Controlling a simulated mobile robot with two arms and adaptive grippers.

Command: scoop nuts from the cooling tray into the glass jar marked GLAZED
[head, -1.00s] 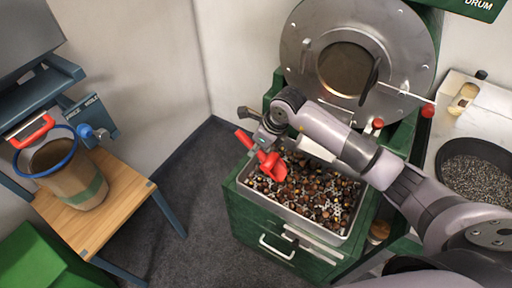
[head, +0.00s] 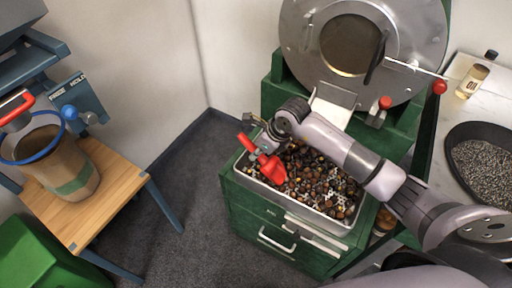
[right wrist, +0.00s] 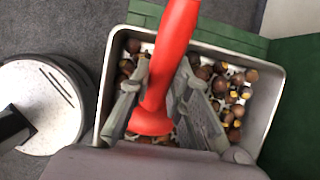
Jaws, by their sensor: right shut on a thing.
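My right gripper (head: 262,144) is shut on a red scoop (head: 270,168) at the back left of the cooling tray (head: 335,225). The tray is a metal pan with a perforated bottom, holding many brown nuts (head: 318,185). The scoop's bowl is low over the nuts; I cannot tell how much it holds. In the right wrist view the red scoop (right wrist: 170,60) stands between the two grey fingers (right wrist: 160,95), with nuts (right wrist: 232,95) around them. A small jar (head: 384,221) is partly hidden by my right arm; no GLAZED label is readable. My left gripper is out of view.
A metal roaster drum (head: 425,40) with a red-knobbed lever (head: 439,87) rises behind the tray. At right are a dark pan of grains (head: 490,170) and an oil bottle (head: 472,80).

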